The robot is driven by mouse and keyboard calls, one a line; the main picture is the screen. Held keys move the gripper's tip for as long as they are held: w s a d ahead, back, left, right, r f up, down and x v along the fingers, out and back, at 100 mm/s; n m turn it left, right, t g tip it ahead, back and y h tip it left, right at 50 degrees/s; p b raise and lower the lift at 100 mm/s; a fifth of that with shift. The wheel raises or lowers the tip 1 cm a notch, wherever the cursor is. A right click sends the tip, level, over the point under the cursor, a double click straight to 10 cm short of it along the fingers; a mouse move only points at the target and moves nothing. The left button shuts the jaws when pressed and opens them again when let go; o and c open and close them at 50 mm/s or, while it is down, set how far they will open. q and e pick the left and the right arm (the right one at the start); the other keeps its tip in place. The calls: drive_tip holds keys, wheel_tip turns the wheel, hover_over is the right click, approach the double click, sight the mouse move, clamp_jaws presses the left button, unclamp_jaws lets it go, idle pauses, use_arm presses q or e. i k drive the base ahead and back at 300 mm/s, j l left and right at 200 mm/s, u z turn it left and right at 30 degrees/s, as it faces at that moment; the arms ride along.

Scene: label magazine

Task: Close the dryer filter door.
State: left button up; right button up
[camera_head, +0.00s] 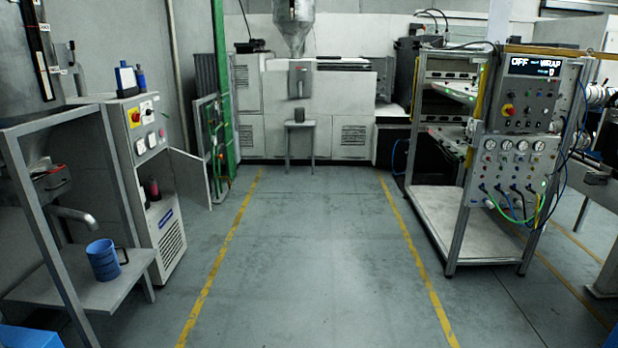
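The dryer is a light grey cabinet (168,235) on the left, with a red knob on a yellow plate and small gauges on its upper panel. Its filter door (191,178) is a flat grey panel that stands swung open, out to the right of the cabinet's opening. In the opening, a dark reddish cylinder (154,189) shows. The lower part of the cabinet has a vent grille and a blue label. Neither of my grippers is in view.
A metal frame stand (122,283) with a blue mug (102,260) partly blocks the dryer's near side. A wheeled-looking control rack (520,150) stands at the right. The floor (310,260) between the yellow lines is clear. A small stool (300,125) stands by the far machine.

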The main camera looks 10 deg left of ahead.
sight(191, 172)
drive_tip(key=i, duration=2.2)
drive_tip(key=i+l+u, duration=0.2)
drive_tip(key=i+u, duration=0.3)
drive_tip(key=i, duration=0.15)
drive_tip(key=i+l+u, duration=0.45)
drive_tip(key=i, duration=0.15)
drive_tip(key=i+l+u, duration=0.8)
drive_tip(key=l+u, duration=0.3)
drive_tip(key=l, duration=0.2)
drive_tip(key=i+l+u, duration=0.15)
drive_tip(key=l+u, duration=0.15)
drive_tip(key=l, duration=0.15)
drive_tip(key=l+u, duration=0.3)
drive_tip(key=l, duration=0.15)
drive_tip(key=i, duration=0.05)
